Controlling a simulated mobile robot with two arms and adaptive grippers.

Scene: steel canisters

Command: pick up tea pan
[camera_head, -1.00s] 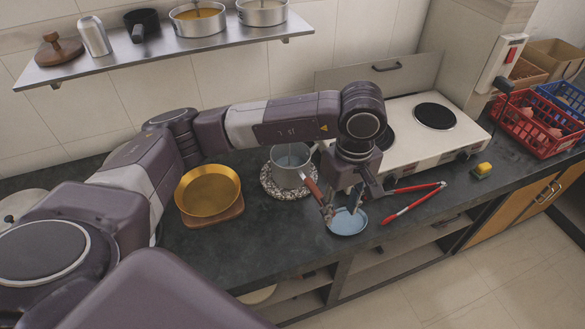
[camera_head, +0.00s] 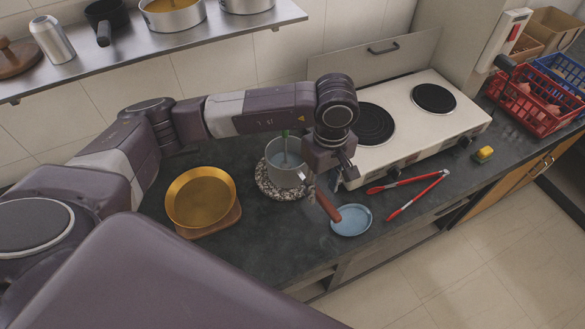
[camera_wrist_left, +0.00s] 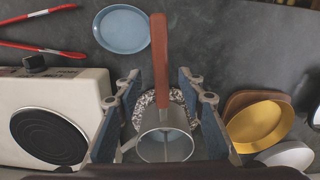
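The tea pan (camera_head: 285,165) is a small grey metal pan with a red-brown handle (camera_head: 327,206) pointing toward the counter's front. It sits on a round speckled mat (camera_head: 266,187). My left gripper (camera_head: 325,172) is beside the pan near the inner part of the handle, its fingers partly hidden by its own body. In the left wrist view the fingers are spread, the gripper (camera_wrist_left: 160,82) is open, and the handle (camera_wrist_left: 160,50) runs between them without visible contact. The pan body (camera_wrist_left: 165,140) shows below. My right gripper is out of view.
A light-blue plate (camera_head: 352,220) lies by the handle's end, with red tongs (camera_head: 415,188) to its right. A white two-burner stove (camera_head: 405,125) stands behind. A gold bowl (camera_head: 200,200) is on the left. A shelf (camera_head: 200,42) with pots hangs above.

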